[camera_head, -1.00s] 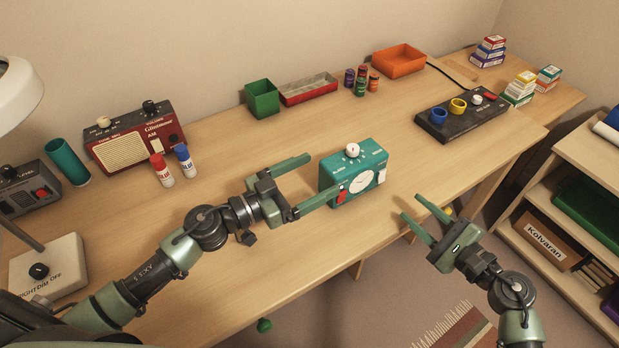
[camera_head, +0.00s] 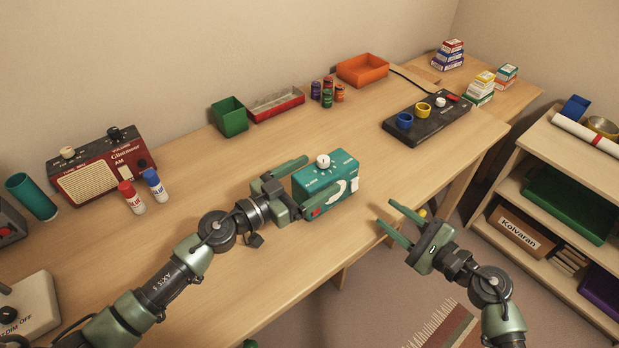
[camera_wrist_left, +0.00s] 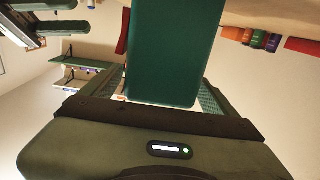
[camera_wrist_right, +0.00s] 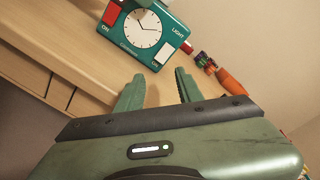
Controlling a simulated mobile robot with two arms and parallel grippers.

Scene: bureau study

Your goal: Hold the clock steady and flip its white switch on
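The clock (camera_head: 322,178) is a teal box standing upright near the desk's front edge, with a white knob on top. My left gripper (camera_head: 327,172) is open astride it, one finger behind and one across its front, partly hiding the face. In the left wrist view the clock (camera_wrist_left: 165,60) lies between the fingers with narrow gaps. My right gripper (camera_head: 386,213) is open and empty, to the right of the clock, beyond the desk's edge. The right wrist view shows the dial, a red switch (camera_wrist_right: 111,14) and the white switch (camera_wrist_right: 163,54), ahead of and apart from the right fingertips.
A red radio (camera_head: 103,166) and two glue sticks (camera_head: 142,194) stand to the left. A green box (camera_head: 229,117), red tray (camera_head: 276,104) and orange tray (camera_head: 362,69) line the back. A black panel (camera_head: 427,116) lies right. A shelf (camera_head: 545,160) stands at far right.

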